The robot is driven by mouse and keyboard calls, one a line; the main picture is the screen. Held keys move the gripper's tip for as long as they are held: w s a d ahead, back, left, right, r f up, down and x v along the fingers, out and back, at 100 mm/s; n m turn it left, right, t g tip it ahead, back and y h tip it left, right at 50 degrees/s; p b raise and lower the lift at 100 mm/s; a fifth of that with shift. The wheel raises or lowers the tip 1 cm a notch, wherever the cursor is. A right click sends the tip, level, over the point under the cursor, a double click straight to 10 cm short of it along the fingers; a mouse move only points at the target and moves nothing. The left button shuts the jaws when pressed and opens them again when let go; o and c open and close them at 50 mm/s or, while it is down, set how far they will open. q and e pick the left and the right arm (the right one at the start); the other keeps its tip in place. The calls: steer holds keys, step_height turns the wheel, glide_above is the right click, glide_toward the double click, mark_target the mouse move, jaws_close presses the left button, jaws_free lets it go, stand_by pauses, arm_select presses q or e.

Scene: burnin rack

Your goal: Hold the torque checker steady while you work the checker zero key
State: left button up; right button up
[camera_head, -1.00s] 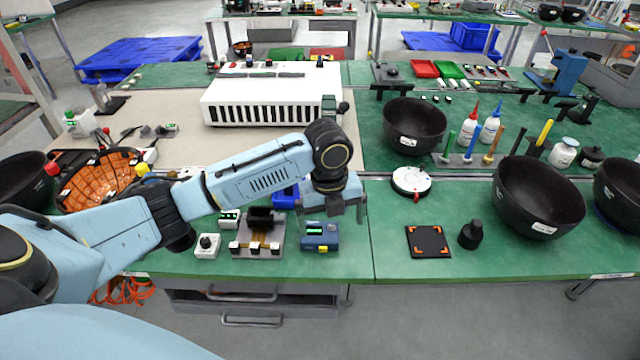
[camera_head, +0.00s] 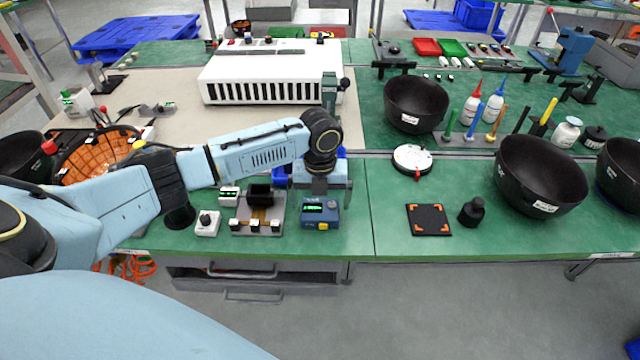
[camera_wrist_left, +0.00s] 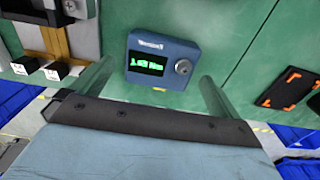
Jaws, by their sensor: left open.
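The torque checker (camera_head: 320,212) is a small blue box on the green bench, with a lit green readout and a round metal knob. It also shows in the left wrist view (camera_wrist_left: 165,64). The checker zero key (camera_head: 322,226) looks like the yellow key on its front edge; only a yellow sliver shows in the wrist view. My left gripper (camera_head: 321,191) is open above and behind the checker. In the wrist view its fingers (camera_wrist_left: 157,74) stand on either side of the checker, with visible gaps. Nothing is held. My right gripper is out of view.
Left of the checker stand a fixture with several white keys (camera_head: 257,212) and a small white knob box (camera_head: 207,223). A black pad with orange corners (camera_head: 429,219) and a black knob-topped piece (camera_head: 472,211) lie to the right. Bench between checker and pad is clear.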

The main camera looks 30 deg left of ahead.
mark_target(320, 212)
arm_select(q)
steer(key=shift+f, duration=1.25)
steer(key=shift+c, duration=0.4)
steer(key=c, duration=1)
steer(key=shift+o, duration=0.2)
